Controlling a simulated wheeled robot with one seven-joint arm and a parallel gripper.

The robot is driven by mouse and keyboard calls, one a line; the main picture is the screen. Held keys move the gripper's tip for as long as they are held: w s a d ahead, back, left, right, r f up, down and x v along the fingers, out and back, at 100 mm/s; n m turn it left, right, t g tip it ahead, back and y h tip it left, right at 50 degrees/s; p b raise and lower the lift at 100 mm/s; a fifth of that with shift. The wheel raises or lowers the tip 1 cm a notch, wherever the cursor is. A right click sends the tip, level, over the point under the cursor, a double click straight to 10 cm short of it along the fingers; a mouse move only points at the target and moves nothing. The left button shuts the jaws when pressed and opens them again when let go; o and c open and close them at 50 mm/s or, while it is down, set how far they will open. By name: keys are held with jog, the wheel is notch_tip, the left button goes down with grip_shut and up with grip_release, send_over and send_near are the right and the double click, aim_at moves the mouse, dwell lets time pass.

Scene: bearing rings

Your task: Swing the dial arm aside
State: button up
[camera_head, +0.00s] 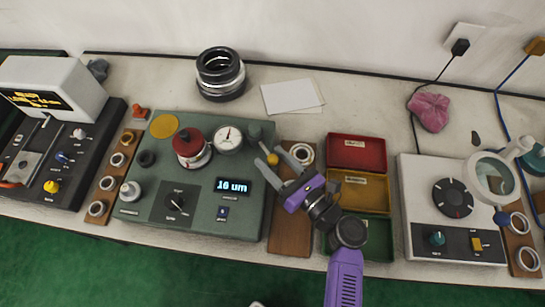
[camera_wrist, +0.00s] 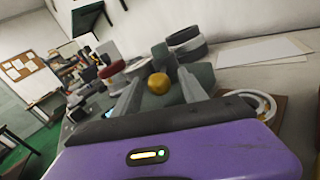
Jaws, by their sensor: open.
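The green gauge station (camera_head: 240,200) stands on the bench with a lit display reading about ".16 um". On its top are a white-faced dial (camera_head: 229,137) and a red-topped cylinder (camera_head: 188,141). A yellow ball knob (camera_head: 272,159) sits at the station's right side, beside a dark green post (camera_head: 254,131). My gripper (camera_head: 271,156) is open, with its fingertips either side of the knob. In the wrist view the yellow knob (camera_wrist: 159,84) shows between the two spread grey fingers. I cannot tell whether either finger touches it. The dial arm's own link is mostly hidden.
Right of the station lie a brown board with a ring (camera_head: 301,153) and red (camera_head: 357,138), yellow and green trays. A white instrument (camera_head: 420,185) with a magnifier stands further right. A dark ring stack (camera_head: 220,74) and white paper (camera_head: 292,96) are behind.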

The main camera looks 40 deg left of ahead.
jog(key=shift+a, duration=0.15)
grip_shut()
dwell(1.4)
